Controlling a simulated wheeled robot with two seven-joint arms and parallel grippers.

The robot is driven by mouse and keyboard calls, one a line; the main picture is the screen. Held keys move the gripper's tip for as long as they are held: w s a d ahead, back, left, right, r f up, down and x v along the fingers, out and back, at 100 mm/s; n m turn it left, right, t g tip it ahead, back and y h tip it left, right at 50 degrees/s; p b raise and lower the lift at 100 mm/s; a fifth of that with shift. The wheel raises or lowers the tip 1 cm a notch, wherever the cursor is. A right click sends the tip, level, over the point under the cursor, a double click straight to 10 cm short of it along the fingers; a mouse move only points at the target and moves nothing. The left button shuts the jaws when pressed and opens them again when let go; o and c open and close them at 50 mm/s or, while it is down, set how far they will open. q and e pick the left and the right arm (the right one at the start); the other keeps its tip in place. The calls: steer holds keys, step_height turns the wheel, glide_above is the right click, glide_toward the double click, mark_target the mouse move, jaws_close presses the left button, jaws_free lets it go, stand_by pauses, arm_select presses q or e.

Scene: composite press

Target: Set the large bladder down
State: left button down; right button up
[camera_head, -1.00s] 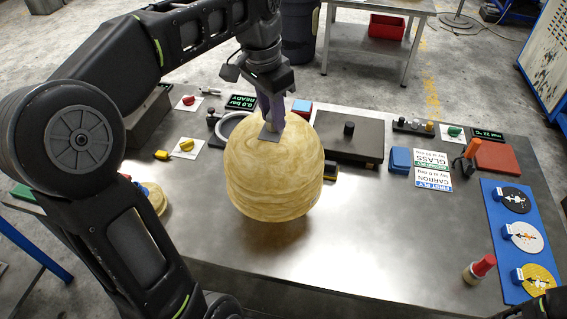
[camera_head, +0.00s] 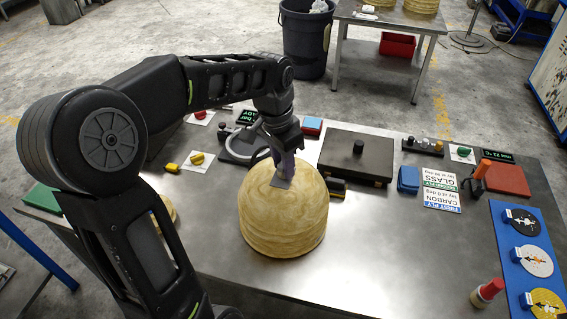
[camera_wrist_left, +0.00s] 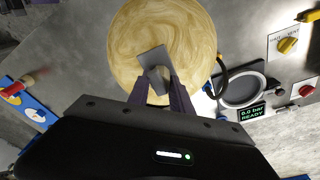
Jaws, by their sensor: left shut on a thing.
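The large bladder (camera_head: 283,220) is a tan, swirl-patterned dome with a flat grey tab on top, standing upright at the middle of the bench. My left gripper (camera_head: 284,168) points down from above, shut on this tab. In the left wrist view the two fingers (camera_wrist_left: 160,82) close on the tab, with the round bladder (camera_wrist_left: 195,35) beneath. The bladder's lower edge is at or very near the bench top; I cannot tell whether it touches. My right gripper is not in view.
The steel bench (camera_head: 390,250) is bare to the right and front of the bladder. A dark lidded box (camera_head: 345,155) stands behind it. A smaller tan round thing (camera_head: 168,210) is partly hidden by my left arm. A blue board (camera_head: 520,250) lies at the right.

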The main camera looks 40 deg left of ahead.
arm_select(q)
steer(key=shift+f, duration=0.25)
steer(key=shift+f, duration=0.2)
steer(key=c, duration=1.1)
jaws_free()
steer(key=shift+c, duration=0.2)
steer(key=shift+r, duration=0.1)
step_height(320, 180, up, 12)
steer(key=s, duration=0.1)
steer(key=shift+s+a, duration=0.2)
steer(key=shift+a, duration=0.05)
